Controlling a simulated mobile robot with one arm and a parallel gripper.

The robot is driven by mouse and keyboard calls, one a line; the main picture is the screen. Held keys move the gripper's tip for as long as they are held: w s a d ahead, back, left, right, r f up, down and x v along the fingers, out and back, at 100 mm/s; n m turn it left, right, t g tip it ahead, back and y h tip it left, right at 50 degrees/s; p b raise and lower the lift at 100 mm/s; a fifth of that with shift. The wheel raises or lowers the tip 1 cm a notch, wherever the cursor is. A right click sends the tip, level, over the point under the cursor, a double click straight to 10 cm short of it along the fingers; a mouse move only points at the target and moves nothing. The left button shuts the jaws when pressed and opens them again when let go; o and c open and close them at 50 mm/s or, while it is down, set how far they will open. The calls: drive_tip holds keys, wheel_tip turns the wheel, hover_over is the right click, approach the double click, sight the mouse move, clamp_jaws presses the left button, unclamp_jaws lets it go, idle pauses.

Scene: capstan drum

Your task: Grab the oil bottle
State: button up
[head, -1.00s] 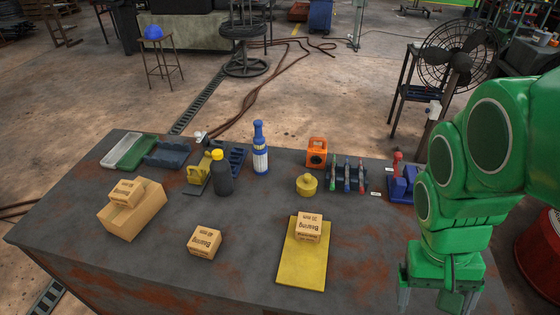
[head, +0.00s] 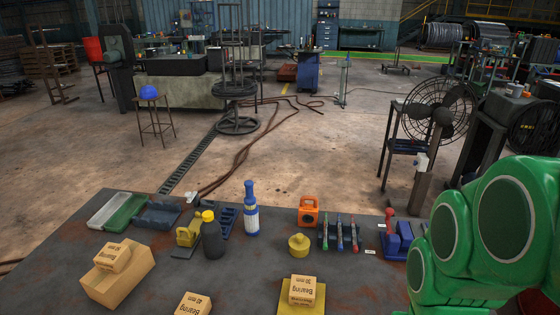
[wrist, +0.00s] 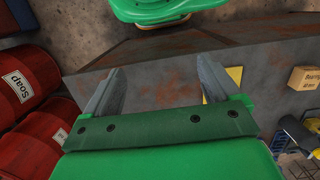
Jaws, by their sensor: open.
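A dark bottle with a yellow cap (head: 212,238) stands upright on the workbench (head: 375,290) in the head view. A blue bottle with a white label (head: 251,212) stands upright to its right and a little behind. No label readable here tells which one is the oil bottle. My gripper (wrist: 158,85) is open and empty in the wrist view, its two fingers apart over the bench's surface. In the head view my green arm is at the lower right, well away from both bottles, and the fingers are below the frame.
A yellow hand tool (head: 188,234) and a blue holder (head: 226,222) stand close to the dark bottle. A yellow round container (head: 299,244), an orange block (head: 308,211) and bearing boxes (head: 193,304) are on the bench. Red drums (wrist: 28,82) show in the wrist view.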

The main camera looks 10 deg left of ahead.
drive_tip(key=shift+o, duration=0.2)
drive_tip(key=shift+o, duration=0.5)
drive_tip(key=w+a+f+n+t, duration=0.1)
drive_tip(key=w+a+f+t, duration=0.2)
drive_tip(key=w, duration=0.7)
drive_tip(key=w+a+f+n+t+y, duration=0.1)
drive_tip(key=w+a+f+n+t, duration=0.15)
drive_tip(key=w+a, duration=0.55)
drive_tip(key=w+a+f+n+t, duration=0.15)
drive_tip(key=w+f, duration=0.25)
drive_tip(key=w, duration=0.7)
drive_tip(key=n+t+y, duration=0.4)
drive_tip(key=y, duration=0.5)
approach(212, 236)
drive_tip(key=w+a+f, duration=0.1)
drive_tip(key=w+f, duration=0.1)
drive_tip(key=w+a+f, duration=0.2)
drive_tip(key=shift+a+f, duration=0.15)
drive_tip(key=shift+a, duration=0.05)
drive_tip(key=shift+x, duration=3.8)
drive_tip(key=shift+w+d, duration=0.1)
drive_tip(key=shift+w, duration=0.05)
